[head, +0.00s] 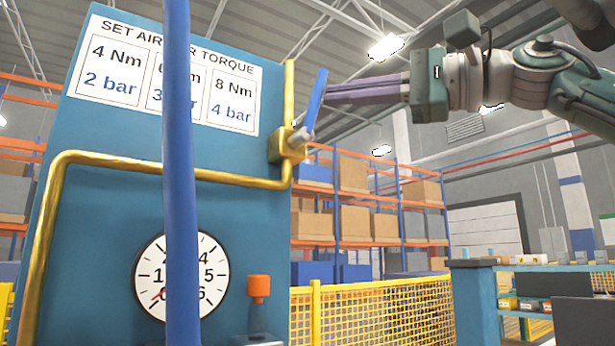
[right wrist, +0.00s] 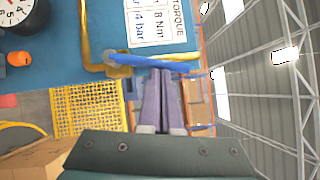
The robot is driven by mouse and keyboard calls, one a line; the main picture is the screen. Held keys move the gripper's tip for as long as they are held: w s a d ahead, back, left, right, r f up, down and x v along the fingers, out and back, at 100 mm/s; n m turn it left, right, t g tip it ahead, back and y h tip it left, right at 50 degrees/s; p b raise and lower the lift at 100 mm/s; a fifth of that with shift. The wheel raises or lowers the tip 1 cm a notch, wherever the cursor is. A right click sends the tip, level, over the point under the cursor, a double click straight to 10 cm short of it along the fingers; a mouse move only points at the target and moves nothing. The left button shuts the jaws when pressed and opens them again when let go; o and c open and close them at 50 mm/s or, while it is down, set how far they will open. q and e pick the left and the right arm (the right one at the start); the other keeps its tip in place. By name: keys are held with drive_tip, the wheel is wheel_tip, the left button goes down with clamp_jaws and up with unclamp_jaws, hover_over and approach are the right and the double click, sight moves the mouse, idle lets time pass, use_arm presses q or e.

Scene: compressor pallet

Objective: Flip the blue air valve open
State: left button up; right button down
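The blue air valve handle (head: 316,98) points up and leans slightly right from its brass valve body (head: 287,145) on the pipe at the panel's right edge. It also shows in the right wrist view (right wrist: 150,62), lying across the picture just beyond my fingertips. My right gripper (head: 327,95) comes in from the right. Its purple fingers lie close together with nothing between them, tips at or very near the handle's side; I cannot tell if they touch. In the right wrist view the right gripper (right wrist: 160,75) looks shut. My left gripper is not in view.
A blue panel (head: 110,215) carries a torque sign (head: 110,65), a brass pipe (head: 110,160) and a round gauge (head: 215,265) with its red needle at lower left. A blue vertical bar (head: 181,200) crosses in front. An orange-capped part (head: 260,287) is below the valve. Yellow fencing (head: 370,315) stands behind.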

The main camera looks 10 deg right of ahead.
drive_tip(key=shift+s+a+r+n+g+p, duration=0.25)
drive_tip(key=shift+a+r+n+p, duration=0.2)
drive_tip(key=shift+a+n+p, duration=0.3)
idle(0.4)
